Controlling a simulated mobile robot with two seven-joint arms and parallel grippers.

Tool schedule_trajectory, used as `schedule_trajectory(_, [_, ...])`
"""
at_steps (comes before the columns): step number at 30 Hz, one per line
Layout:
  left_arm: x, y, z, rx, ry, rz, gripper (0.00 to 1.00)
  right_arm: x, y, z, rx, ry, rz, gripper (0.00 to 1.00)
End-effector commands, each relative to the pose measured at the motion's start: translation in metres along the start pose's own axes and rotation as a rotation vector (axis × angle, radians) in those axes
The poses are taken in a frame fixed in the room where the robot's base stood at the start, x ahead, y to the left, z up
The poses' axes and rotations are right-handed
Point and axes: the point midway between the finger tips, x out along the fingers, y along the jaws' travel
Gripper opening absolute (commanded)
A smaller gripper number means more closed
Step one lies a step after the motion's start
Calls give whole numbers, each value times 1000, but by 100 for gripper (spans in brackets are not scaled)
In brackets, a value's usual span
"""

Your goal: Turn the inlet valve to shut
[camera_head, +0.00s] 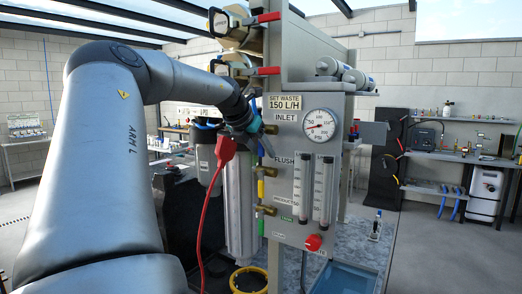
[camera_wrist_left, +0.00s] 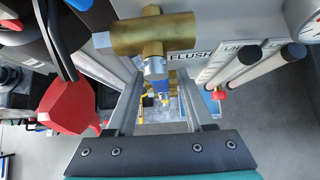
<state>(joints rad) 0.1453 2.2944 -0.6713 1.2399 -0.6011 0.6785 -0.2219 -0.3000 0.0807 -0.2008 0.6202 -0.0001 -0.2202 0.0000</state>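The INLET label (camera_head: 286,118) is on the grey panel (camera_head: 330,90). The brass inlet valve (camera_head: 270,129) beside it is partly hidden by my left gripper (camera_head: 266,146). In the left wrist view, a brass valve body (camera_wrist_left: 152,34) with a silver stem end (camera_wrist_left: 155,68) lies just beyond the fingertips of my left gripper (camera_wrist_left: 162,90). The two fingers stand apart, pointing down, and nothing is clearly held between them. I cannot make out the valve's handle or whether the fingers touch it. My right gripper is not in view.
Brass flush (camera_head: 264,170) and product (camera_head: 264,210) valves sit below. A red plug-like part (camera_head: 225,149) with a red cable hangs left of the gripper and shows large at wrist-view left (camera_wrist_left: 70,105). The gauge (camera_head: 320,125) and flow tubes (camera_head: 327,190) are right.

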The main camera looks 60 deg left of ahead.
Motion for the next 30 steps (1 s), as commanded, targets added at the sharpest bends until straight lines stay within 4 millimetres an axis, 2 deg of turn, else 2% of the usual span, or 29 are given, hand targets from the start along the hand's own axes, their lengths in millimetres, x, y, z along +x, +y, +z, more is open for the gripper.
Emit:
schedule_trajectory(7, [-1, 0, 0, -2, -2, -1, 52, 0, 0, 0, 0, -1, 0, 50])
schedule_trajectory(11, [-10, 0, 1, -2, -4, -1, 52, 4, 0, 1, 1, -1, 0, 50])
schedule_trajectory(14, [-26, 0, 0, -2, -7, 0, 52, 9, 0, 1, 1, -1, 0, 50])
schedule_trajectory(24, [-108, 0, 0, -2, -6, 1, 52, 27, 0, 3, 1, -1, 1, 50])
schedule_trajectory(30, [-140, 0, 0, -1, -4, -1, 52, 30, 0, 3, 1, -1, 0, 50])
